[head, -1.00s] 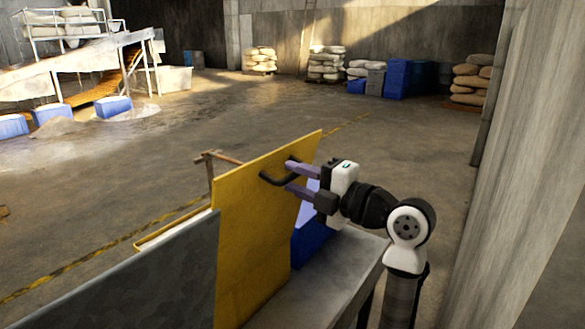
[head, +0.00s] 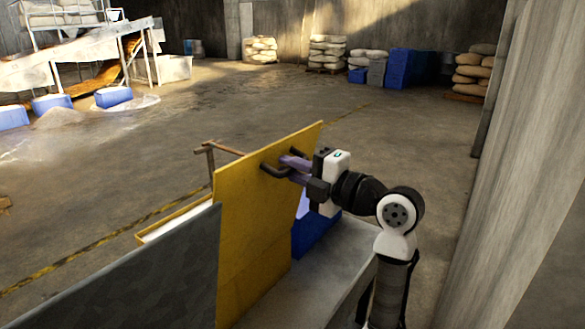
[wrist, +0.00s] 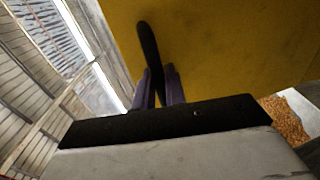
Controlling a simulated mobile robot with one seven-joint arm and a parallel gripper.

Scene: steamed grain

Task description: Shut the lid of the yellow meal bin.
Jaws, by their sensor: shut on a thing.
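The yellow lid (head: 254,215) of the meal bin stands raised, nearly upright, in the head view. A dark bar handle (head: 272,171) is fixed to its face near the top. My gripper (head: 292,168) is shut on this handle, with its purple fingers on either side of the bar. In the wrist view the fingers (wrist: 160,88) close about the dark handle (wrist: 149,45), and the yellow lid (wrist: 230,45) fills the upper right. The bin's yellow rim (head: 165,222) shows behind the lid to the left; most of the bin is hidden.
A grey panel (head: 150,270) stands left of the lid. A grey bench (head: 335,265) and a blue crate (head: 312,235) are below my gripper. A concrete wall (head: 500,200) rises close at the right. Brown grain (wrist: 287,118) shows in the wrist view.

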